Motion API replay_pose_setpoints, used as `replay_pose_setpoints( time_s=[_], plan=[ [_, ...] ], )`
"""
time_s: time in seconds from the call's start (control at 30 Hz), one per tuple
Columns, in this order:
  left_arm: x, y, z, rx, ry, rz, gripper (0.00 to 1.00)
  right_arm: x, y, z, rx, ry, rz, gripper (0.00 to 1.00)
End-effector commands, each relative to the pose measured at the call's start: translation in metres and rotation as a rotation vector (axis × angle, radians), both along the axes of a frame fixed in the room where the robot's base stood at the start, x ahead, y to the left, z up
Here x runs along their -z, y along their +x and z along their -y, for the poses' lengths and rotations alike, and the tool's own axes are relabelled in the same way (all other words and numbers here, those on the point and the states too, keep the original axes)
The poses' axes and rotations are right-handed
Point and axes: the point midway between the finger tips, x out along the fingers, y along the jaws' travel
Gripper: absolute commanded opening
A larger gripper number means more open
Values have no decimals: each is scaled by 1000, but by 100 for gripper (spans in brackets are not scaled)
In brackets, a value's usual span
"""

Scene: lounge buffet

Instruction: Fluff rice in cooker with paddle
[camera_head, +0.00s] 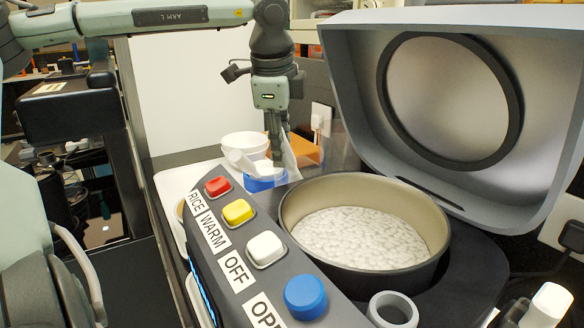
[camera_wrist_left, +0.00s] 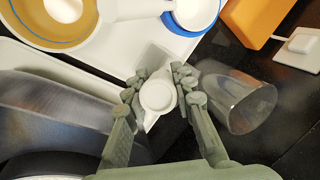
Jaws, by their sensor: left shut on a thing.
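The rice cooker stands open, its grey lid (camera_head: 345,110) raised at the back right. Its round pot (camera_head: 290,208) holds white rice (camera_head: 362,238) with a fairly level, grainy surface. My left gripper (camera_head: 277,150) points down behind and left of the pot, outside its rim. It is shut on a pale paddle (camera_head: 290,160), which slants beside the fingers. In the left wrist view, the paddle's round white end (camera_wrist_left: 157,96) sits between the fingertips of my left gripper (camera_wrist_left: 160,92). The paddle's lower part is partly hidden. My right gripper is not in view.
A blue-and-white holder (camera_head: 265,182) and white bowls (camera_head: 245,145) stand close to my left gripper on a white tray (camera_head: 172,182). A clear cup (camera_wrist_left: 238,102) and an orange box (camera_wrist_left: 258,18) are beside it. The cooker's front has red, yellow, white and blue buttons.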

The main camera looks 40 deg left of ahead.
Motion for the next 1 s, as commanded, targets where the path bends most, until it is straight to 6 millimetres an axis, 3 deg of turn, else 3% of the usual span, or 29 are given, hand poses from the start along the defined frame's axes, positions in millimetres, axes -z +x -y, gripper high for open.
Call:
replay_pose_setpoints(
  time_s=[0.17,0.43,1.0],
  plan=[
    [0,0,0,0,0,0,0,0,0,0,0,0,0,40],
    [-6,0,0,0,1,2,0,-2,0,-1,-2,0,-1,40],
    [-41,0,0,-1,1,2,0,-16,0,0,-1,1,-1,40]
  ],
)
